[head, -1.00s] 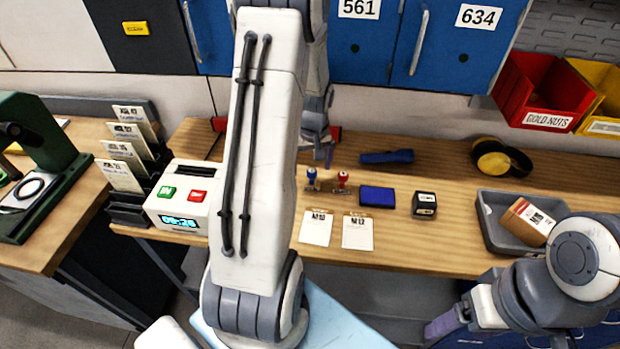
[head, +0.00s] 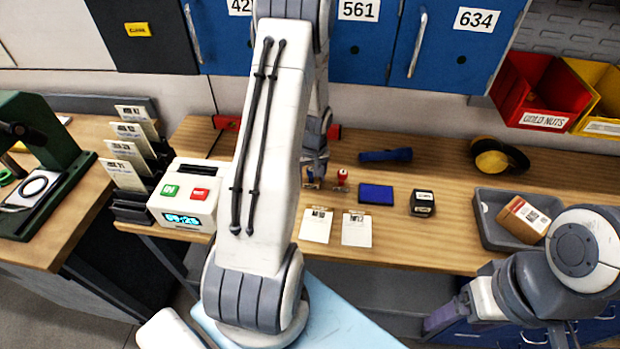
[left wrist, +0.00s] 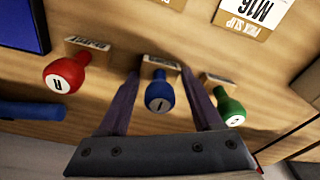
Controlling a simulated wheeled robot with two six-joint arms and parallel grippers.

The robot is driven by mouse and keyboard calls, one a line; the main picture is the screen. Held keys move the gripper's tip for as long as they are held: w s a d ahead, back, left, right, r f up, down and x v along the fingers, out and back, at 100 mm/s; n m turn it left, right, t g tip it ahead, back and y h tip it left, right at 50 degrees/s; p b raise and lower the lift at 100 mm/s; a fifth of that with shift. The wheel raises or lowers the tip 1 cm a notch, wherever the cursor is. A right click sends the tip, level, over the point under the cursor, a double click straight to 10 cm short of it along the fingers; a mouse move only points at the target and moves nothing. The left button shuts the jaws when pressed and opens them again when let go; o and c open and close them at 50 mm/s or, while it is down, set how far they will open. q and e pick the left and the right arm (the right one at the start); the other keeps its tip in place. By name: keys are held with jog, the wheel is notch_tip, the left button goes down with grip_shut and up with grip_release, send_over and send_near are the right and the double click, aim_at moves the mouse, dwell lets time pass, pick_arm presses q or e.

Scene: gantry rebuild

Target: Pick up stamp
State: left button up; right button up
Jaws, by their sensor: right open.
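Three stamps with round knobs stand in a row on the wooden bench: a red one (left wrist: 66,74), a blue one (left wrist: 159,95) and a green one (left wrist: 230,108) in the left wrist view. My left gripper (left wrist: 160,76) is open, with one finger on each side of the blue stamp; I cannot tell whether they touch it. In the head view the left gripper (head: 314,174) is over the stamps and largely hides the blue one. The red stamp (head: 342,178) shows just right of it. The green stamp is hidden there. My right gripper (head: 442,318) is low at the right, open.
A blue ink pad (head: 376,194), a black box (head: 422,203) and two pick slips (head: 317,226) lie near the stamps. A flashlight (head: 386,155) lies behind. A grey tray (head: 487,228) holds a carton at right. A time clock (head: 186,195) stands at left.

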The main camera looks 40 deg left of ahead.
pick_arm(q)
jog(key=shift+r, duration=0.15)
jog(key=r+b, duration=0.1)
jog(key=r, duration=0.3)
jog(key=shift+w+d+b, duration=0.15)
jog(key=shift+w+b, duration=0.05)
jog(key=shift+b, duration=0.15)
jog(key=w+d+r+b, duration=0.2)
jog(key=w+d+r, duration=0.3)
jog(key=d, duration=0.4)
jog(key=shift+w+d+r+b, duration=0.3)
jog(key=shift+d+r+b, duration=0.1)
jog(key=shift+r, duration=0.5)
